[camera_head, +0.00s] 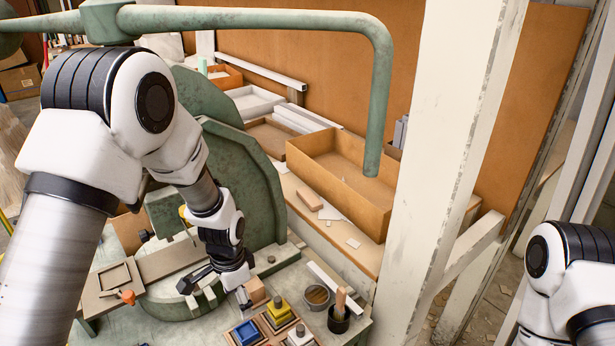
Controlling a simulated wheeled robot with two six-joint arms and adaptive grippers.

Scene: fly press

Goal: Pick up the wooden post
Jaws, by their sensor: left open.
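An upright wooden post (340,302) stands in a small black cup (339,321) near the front right of the press table. My left gripper (217,294) is open, pointing down over the table to the left of the post and apart from it. A small light wooden block (256,290) is close beside the gripper's right finger. I cannot tell whether they touch. Nothing shows held between the fingers. My right arm is at the right edge, and its gripper is out of view.
A tray with blue (247,333) and yellow (278,309) pieces sits in front of the gripper. A round bowl (317,295) stands between it and the cup. The green press (240,180) rises behind. A white pillar (440,170) stands to the right.

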